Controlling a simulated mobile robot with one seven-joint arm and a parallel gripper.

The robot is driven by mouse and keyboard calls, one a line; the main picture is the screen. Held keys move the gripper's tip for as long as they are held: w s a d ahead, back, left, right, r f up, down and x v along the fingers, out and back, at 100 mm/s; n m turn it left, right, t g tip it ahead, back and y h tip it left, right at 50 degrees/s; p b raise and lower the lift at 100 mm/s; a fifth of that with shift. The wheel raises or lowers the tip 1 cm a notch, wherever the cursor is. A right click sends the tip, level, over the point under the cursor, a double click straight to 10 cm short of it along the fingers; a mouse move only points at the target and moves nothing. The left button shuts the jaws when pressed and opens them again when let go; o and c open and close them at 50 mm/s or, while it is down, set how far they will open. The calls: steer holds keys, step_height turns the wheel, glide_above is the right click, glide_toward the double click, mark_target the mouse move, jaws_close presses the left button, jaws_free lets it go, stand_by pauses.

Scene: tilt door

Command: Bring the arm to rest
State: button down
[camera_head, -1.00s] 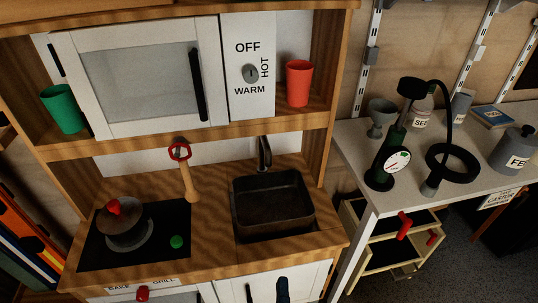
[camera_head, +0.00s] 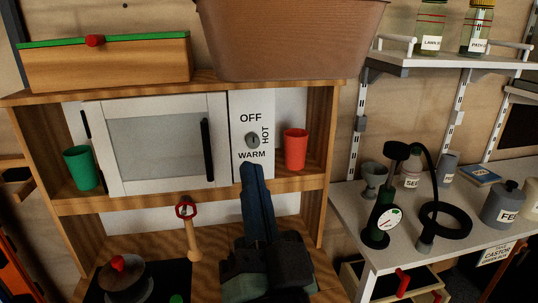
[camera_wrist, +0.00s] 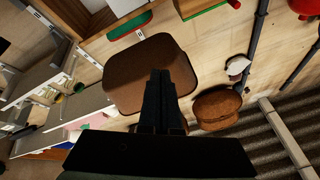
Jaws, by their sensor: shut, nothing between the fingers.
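My gripper (camera_head: 252,166) points upward in front of the play kitchen, its blue fingers together and empty. Its tip overlaps the control panel (camera_head: 252,128) below the word WARM in the head view; I cannot tell the gap in depth. The arm behind it hides the sink area. In the wrist view the dark fingers (camera_wrist: 160,74) are shut, seen against a brown bin. The white microwave door (camera_head: 155,140) with a black handle (camera_head: 207,150) looks closed, to the left of my gripper.
A green cup (camera_head: 80,168) and a red cup (camera_head: 295,149) stand on the shelf. A brown bin (camera_head: 290,40) and a wooden box (camera_head: 105,65) sit on top. A pot (camera_head: 122,280) is at lower left. A white bench (camera_head: 420,220) with a pump and containers stands at right.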

steer(key=s+r+n+t+h+p, duration=0.2)
steer(key=r+p, duration=0.9)
steer(key=r, duration=1)
steer(key=s+d+r+n+t+h+p, duration=0.1)
steer(key=s+r+p, duration=0.4)
steer(key=r+p, duration=0.7)
step_height(320, 180, up, 10)
steer(key=shift+s+d+r+n+t+h, duration=0.2)
steer(key=shift+d+r+n+t+h, duration=0.15)
steer(key=shift+t+h, duration=0.45)
steer(key=shift+f, duration=0.15)
